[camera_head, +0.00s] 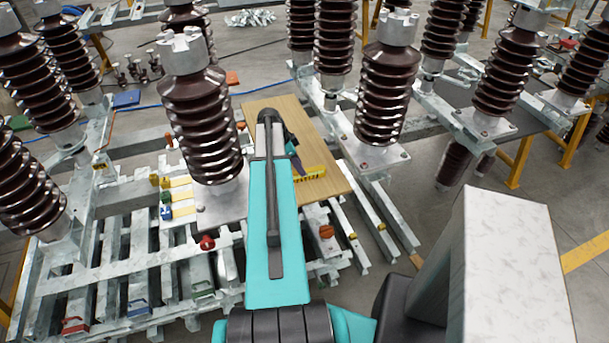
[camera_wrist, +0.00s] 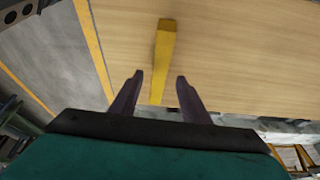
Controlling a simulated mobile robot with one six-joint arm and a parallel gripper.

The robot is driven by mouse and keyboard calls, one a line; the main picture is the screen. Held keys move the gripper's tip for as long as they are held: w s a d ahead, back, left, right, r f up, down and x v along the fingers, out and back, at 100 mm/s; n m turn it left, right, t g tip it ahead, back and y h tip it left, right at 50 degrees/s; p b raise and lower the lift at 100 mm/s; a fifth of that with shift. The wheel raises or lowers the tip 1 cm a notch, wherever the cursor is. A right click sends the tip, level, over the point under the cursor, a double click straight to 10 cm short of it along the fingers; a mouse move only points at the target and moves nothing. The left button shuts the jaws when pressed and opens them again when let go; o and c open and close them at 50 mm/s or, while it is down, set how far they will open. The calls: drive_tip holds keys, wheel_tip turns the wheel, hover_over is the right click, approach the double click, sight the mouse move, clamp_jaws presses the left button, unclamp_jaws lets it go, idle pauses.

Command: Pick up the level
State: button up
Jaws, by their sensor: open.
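The level is a yellow bar (camera_wrist: 163,55) lying on a wooden board (camera_wrist: 235,55) in the wrist view. My gripper (camera_wrist: 158,78) is open, with its two dark fingers apart. The near end of the bar shows between the fingertips, and the rest reaches beyond them. I cannot tell how high the fingers are above the board. In the head view the yellow level (camera_head: 309,172) lies on the board (camera_head: 262,108), just right of my arm. My gripper is mostly hidden behind the arm there, with a purple finger (camera_head: 299,167) showing beside the level.
Tall brown ribbed insulators (camera_head: 200,125) stand left of the board, and another (camera_head: 388,95) stands to its right. Metal rails and frames (camera_head: 130,250) lie around it. Small red, blue and yellow parts sit on the frames at left. Bare floor (camera_head: 430,190) shows at right.

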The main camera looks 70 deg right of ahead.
drive_tip(key=shift+s+p+x, duration=0.25)
drive_tip(key=shift+p+x, duration=0.95)
drive_tip(key=shift+x, duration=0.25)
drive_tip(key=shift+p+x, duration=0.35)
drive_tip(key=shift+x, duration=0.75)
drive_tip(key=shift+d, duration=0.1)
clamp_jaws()
